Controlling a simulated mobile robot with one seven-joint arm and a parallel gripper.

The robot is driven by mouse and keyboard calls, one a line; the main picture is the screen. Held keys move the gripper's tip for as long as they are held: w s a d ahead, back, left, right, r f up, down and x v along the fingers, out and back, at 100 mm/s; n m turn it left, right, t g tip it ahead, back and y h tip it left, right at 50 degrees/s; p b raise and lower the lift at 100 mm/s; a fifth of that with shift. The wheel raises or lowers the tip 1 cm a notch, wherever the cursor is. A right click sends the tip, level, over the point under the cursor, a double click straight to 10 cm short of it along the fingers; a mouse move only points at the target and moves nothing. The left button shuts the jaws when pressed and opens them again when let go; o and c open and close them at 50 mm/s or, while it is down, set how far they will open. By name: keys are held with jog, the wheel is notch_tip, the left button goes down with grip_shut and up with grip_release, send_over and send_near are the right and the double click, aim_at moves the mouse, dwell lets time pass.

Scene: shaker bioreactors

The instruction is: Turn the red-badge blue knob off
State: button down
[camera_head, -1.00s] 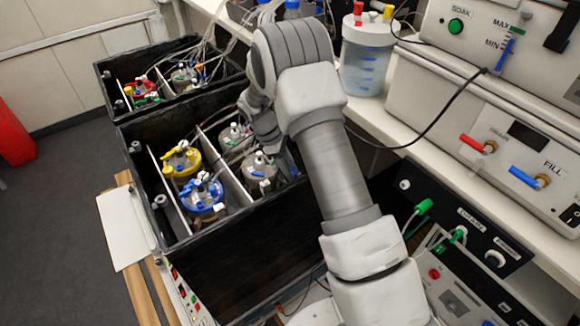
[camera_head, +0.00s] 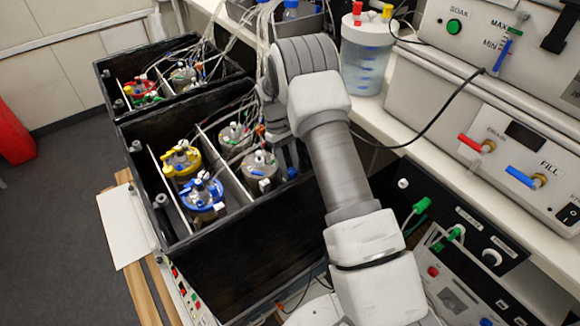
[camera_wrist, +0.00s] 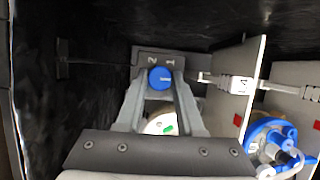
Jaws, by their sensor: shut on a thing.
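A blue knob (camera_wrist: 160,78) with a white pointer line sits on a grey plate (camera_wrist: 150,62) marked 2 and 1 in the wrist view. The line lies roughly sideways in that picture. My gripper (camera_wrist: 161,84) reaches down to the knob and its fingers are shut on its sides. In the head view the knob (camera_head: 291,173) shows as a small blue spot inside the right wall of the front black box, by my gripper (camera_head: 288,168). I see no red badge on the knob itself; red squares show on the dividers (camera_wrist: 237,119).
The front black box (camera_head: 255,235) holds vessels with a yellow lid (camera_head: 181,158), a blue lid (camera_head: 203,192) and grey lids (camera_head: 259,163). White dividers and tubing crowd it. A second box (camera_head: 110,75) stands behind. A bench with instruments is on the right.

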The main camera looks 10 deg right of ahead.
dwell(0.4)
jog(key=c, duration=0.5)
grip_release()
jog(key=shift+c, duration=0.2)
jog(key=p+v, duration=0.2)
jog(key=v, duration=1.5)
jog(key=shift+r, duration=0.2)
jog(key=shift+r, duration=0.1)
